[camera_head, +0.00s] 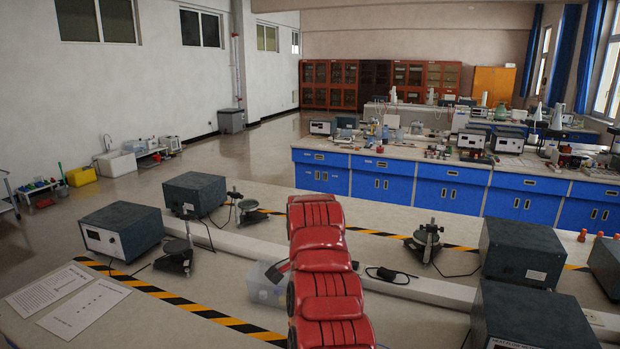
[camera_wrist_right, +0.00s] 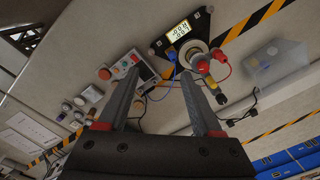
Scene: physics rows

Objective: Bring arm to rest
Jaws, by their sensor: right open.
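My red arm (camera_head: 325,265) rises through the middle of the head view, over the bench. Its gripper is not clear there; a dark part shows at the arm's left side. In the right wrist view my right gripper (camera_wrist_right: 161,74) is open, with its two dark fingers apart and nothing between them. Beyond the fingertips is a dark instrument (camera_wrist_right: 160,46) with a lit display and a round part with red and yellow plugs. My left gripper is in neither view.
A translucent box (camera_head: 262,290) stands on the bench beside my arm; it also shows in the right wrist view (camera_wrist_right: 275,66). Dark instrument boxes (camera_head: 122,231) stand left, and others (camera_head: 522,249) right. Two paper sheets (camera_head: 68,300) lie at the left. Blue cabinets (camera_head: 440,188) stand behind.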

